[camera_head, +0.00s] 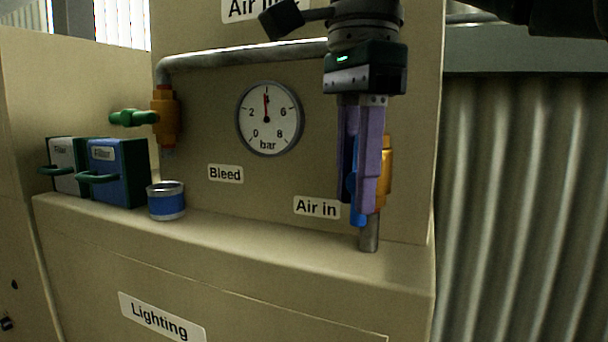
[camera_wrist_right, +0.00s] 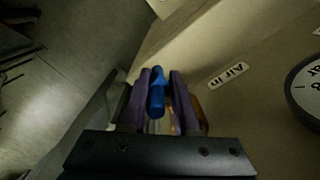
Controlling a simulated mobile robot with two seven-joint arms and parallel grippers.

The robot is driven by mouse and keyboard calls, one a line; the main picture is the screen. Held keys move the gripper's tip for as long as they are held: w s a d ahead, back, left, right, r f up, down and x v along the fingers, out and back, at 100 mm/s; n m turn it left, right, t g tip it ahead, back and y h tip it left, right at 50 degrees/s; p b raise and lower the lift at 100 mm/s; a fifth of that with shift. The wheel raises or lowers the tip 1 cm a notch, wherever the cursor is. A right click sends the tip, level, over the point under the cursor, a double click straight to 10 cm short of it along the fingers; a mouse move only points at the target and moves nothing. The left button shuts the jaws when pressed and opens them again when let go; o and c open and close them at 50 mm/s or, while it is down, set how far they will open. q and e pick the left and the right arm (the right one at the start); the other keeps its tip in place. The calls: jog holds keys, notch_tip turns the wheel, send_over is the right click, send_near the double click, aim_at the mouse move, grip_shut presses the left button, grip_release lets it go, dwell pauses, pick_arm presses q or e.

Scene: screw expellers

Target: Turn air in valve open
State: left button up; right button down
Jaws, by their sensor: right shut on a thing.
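The air in valve has a brass body (camera_head: 386,172) on a vertical grey pipe, to the right of the "Air in" label (camera_head: 317,207). Its blue handle (camera_head: 357,212) hangs down, roughly along the pipe. My right gripper (camera_head: 362,215) comes from above with its purple fingers pointing down. In the right wrist view the blue handle (camera_wrist_right: 156,95) sits between the two fingers (camera_wrist_right: 160,80), which are shut on it. The fingers hide much of the valve body and the upper handle. My left gripper is not in view.
A pressure gauge (camera_head: 269,118) reads near 4 bar. A brass bleed valve with a green handle (camera_head: 132,118) is at the left. Filter boxes (camera_head: 118,172) and a blue can (camera_head: 166,201) stand on the ledge. A grey pipe (camera_head: 240,56) runs behind my gripper.

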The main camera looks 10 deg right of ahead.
jog(key=shift+d+f+h, duration=0.15)
jog(key=shift+d+h, duration=0.1)
jog(key=shift+h, duration=0.05)
jog(key=c, duration=0.7)
grip_release()
jog(key=shift+o, duration=0.2)
jog(key=shift+a, duration=0.1)
